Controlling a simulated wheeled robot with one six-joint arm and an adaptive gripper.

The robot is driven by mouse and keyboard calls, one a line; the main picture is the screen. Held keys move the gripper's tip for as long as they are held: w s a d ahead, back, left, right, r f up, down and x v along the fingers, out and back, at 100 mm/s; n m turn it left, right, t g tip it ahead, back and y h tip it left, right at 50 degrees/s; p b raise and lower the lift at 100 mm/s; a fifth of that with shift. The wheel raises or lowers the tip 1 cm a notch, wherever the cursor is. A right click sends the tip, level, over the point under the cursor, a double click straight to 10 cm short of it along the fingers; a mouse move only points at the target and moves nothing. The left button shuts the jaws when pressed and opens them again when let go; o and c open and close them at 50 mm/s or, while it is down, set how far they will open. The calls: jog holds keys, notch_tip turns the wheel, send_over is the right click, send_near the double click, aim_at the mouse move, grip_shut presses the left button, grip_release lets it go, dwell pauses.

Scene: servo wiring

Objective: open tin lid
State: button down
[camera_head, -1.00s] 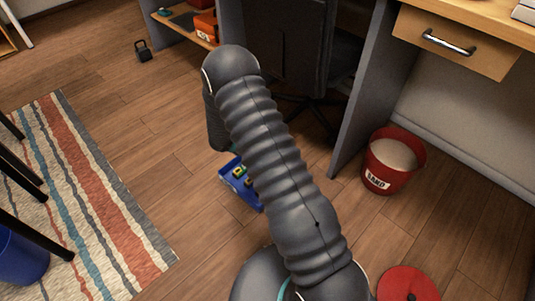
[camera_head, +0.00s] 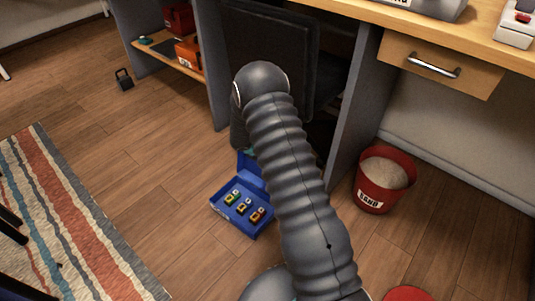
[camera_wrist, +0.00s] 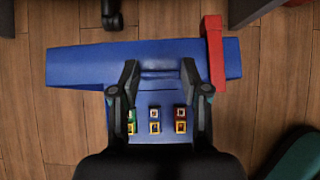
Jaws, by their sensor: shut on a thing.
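A blue tin (camera_head: 219,209) sits on the wooden floor, with small yellow-framed coloured pieces (camera_head: 243,208) in its tray. Its blue lid (camera_head: 250,168) stands raised at the back, partly behind my arm. In the wrist view the lid (camera_wrist: 90,63) is a broad blue panel beyond the tray, and the pieces (camera_wrist: 155,127) show below it. My gripper (camera_wrist: 160,70) has one finger on each side of a small piece at the lid's near edge and is shut on the lid. The exact contact is hard to see. In the head view my arm hides the fingers.
A red bar-like piece (camera_wrist: 215,52) lies across the blue panel's right end. A red sand bucket (camera_head: 372,196) stands right of the tin by the desk panel (camera_head: 352,100). A striped rug (camera_head: 60,215) lies left. Floor between rug and tin is clear.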

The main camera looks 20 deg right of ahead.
jog(key=shift+f, duration=0.15)
jog(key=c, duration=0.6)
grip_release()
jog(key=shift+a, duration=0.1)
jog(key=shift+o, duration=0.2)
jog(key=v, duration=1.2)
